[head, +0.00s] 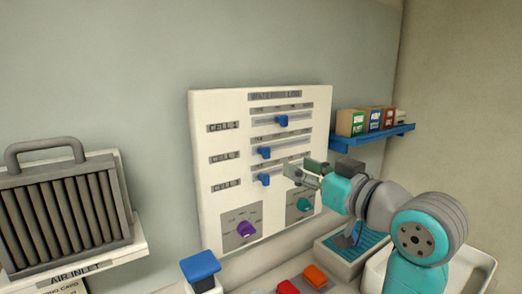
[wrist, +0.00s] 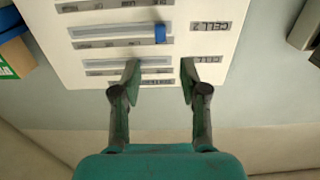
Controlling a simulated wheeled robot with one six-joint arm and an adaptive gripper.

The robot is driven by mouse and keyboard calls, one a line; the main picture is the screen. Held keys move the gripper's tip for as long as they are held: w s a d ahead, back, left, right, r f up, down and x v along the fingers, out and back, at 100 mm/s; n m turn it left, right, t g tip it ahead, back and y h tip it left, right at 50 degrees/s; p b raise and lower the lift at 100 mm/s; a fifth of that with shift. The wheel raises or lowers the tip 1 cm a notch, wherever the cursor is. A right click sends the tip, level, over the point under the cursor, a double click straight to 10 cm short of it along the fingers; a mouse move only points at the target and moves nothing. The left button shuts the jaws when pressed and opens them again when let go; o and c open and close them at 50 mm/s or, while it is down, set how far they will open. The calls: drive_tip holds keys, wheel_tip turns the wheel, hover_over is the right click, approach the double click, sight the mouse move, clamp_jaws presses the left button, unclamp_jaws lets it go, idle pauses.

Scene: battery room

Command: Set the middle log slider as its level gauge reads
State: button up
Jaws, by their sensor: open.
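The white log board (head: 205,185) hangs on the wall with three slider rows labelled as cells. The middle slider (head: 264,153) is a blue knob near the left end of its track. It also shows in the wrist view (wrist: 160,33), where the board appears upside down. The top slider (head: 281,120) sits near mid-track, and the bottom slider (head: 264,180) is near the left end. My gripper (head: 303,172) is open and empty in front of the board's lower right. In the wrist view its fingers (wrist: 158,72) are apart with no knob between them. I cannot make out a level gauge.
Below the sliders are a purple knob (head: 246,229) and a teal knob (head: 304,205). A blue shelf (head: 375,136) with small boxes is at right. A grey filter (head: 68,205) stands at left. A blue-topped block (head: 200,266) and red (head: 287,287) and orange (head: 316,275) pieces are in front.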

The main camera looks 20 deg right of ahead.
sight(268, 153)
drive_tip(key=x, duration=1.1)
clamp_jaws()
